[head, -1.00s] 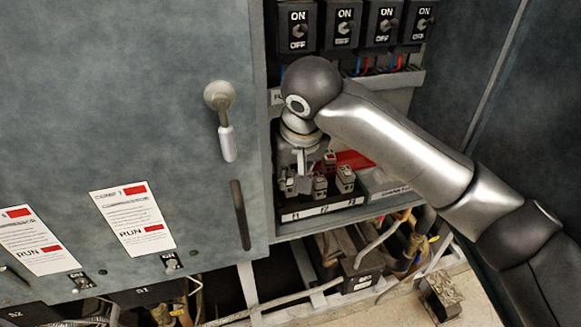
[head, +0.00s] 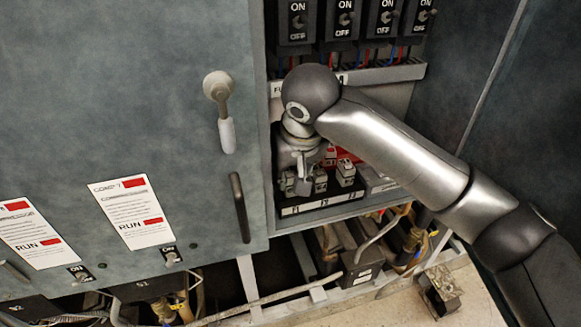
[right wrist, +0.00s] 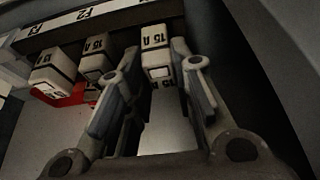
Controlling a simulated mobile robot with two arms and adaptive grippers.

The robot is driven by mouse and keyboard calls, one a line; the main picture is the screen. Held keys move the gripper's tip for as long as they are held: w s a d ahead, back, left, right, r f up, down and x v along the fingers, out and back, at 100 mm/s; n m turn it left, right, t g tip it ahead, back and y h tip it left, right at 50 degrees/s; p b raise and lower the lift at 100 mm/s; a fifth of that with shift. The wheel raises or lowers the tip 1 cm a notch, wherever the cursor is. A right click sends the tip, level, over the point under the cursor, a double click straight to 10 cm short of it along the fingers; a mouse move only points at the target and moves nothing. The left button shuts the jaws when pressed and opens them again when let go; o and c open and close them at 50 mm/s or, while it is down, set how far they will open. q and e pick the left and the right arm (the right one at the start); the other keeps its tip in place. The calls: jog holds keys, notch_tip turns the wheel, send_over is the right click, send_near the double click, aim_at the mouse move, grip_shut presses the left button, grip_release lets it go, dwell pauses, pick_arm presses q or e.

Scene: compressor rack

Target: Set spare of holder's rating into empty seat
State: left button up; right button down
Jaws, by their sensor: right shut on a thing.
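The fuse row (head: 318,205) sits on a dark ledge at the bottom of the open bay, with a white strip of position labels in front. My right gripper (head: 303,186) reaches down over the leftmost position. In the right wrist view its fingers stand either side of a pale block marked 15 A (right wrist: 156,62) and are shut on it. The block is at the row; whether it is fully seated I cannot tell. Two similar blocks, the middle one (right wrist: 95,65) and the far one (right wrist: 52,72), stand beside it, also marked 15 A. My left gripper is not in view.
A red item (head: 345,155) lies behind the row, partly hidden by my arm. Several ON/OFF switches (head: 343,20) hang above. A grey door (head: 120,110) with a handle stands at left. Cables and pipes (head: 385,245) run below the ledge.

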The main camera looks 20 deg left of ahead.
jog(key=shift+f, duration=0.5)
dwell(0.8)
jog(key=c, duration=1.2)
grip_release()
jog(key=shift+o, duration=0.2)
jog(key=v, duration=1.2)
